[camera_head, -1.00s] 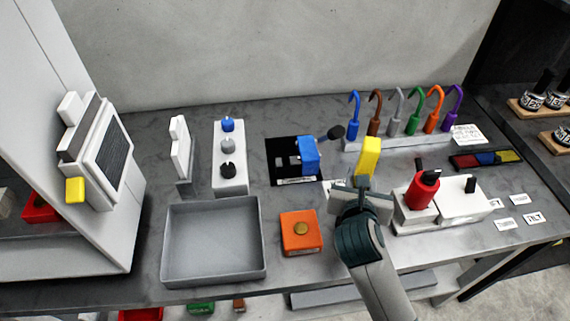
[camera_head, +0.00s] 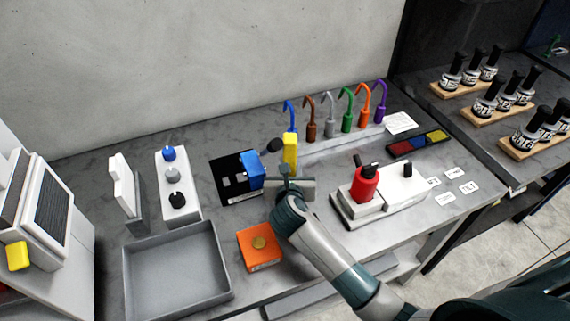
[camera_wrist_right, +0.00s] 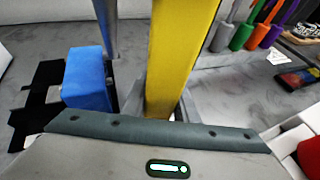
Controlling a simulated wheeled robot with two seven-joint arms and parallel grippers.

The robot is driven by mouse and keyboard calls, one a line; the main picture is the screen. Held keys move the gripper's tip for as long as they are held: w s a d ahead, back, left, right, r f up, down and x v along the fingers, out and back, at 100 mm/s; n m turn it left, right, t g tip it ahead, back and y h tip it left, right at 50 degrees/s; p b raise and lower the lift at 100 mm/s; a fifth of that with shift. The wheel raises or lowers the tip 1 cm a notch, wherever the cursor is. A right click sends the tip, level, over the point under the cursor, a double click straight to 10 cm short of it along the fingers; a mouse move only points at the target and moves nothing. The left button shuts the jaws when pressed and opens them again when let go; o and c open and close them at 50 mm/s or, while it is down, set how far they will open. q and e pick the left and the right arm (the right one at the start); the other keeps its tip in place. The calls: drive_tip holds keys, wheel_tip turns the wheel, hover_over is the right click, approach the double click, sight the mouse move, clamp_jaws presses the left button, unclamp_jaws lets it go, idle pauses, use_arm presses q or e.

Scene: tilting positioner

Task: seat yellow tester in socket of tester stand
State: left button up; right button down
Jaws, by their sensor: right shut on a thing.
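The yellow tester (camera_head: 290,150) stands roughly upright in my right gripper (camera_head: 290,180), over the middle of the bench. The right gripper is shut on it. The tester also fills the middle of the right wrist view (camera_wrist_right: 180,60), and its lower end is hidden behind the gripper's palm. I cannot tell whether it touches anything below. A white stand (camera_head: 345,208) with a red cylinder (camera_head: 365,184) is to the right of the gripper. I cannot tell which part is the tester stand's socket. My left gripper is not in view.
A blue fixture (camera_head: 252,169) with a black handle is close left of the tester. Coloured hooks (camera_head: 330,122) stand in a rack behind. An orange block (camera_head: 259,247) and a grey tray (camera_head: 128,285) lie in front and left. White labels (camera_head: 445,198) lie right.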

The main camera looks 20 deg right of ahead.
sight(290, 161)
drive_tip(key=shift+w, duration=0.1)
drive_tip(key=w+f, duration=0.1)
drive_tip(key=w+p, duration=0.1)
drive_tip(key=shift+w+f, duration=0.6)
drive_tip(key=shift+f, duration=0.1)
drive_tip(key=shift+f, duration=0.1)
drive_tip(key=c, duration=1.4)
unclamp_jaws()
drive_tip(key=shift+s+a, duration=0.1)
drive_tip(key=b+v, duration=0.2)
drive_tip(key=v, duration=1)
drive_tip(key=shift+b, duration=0.3)
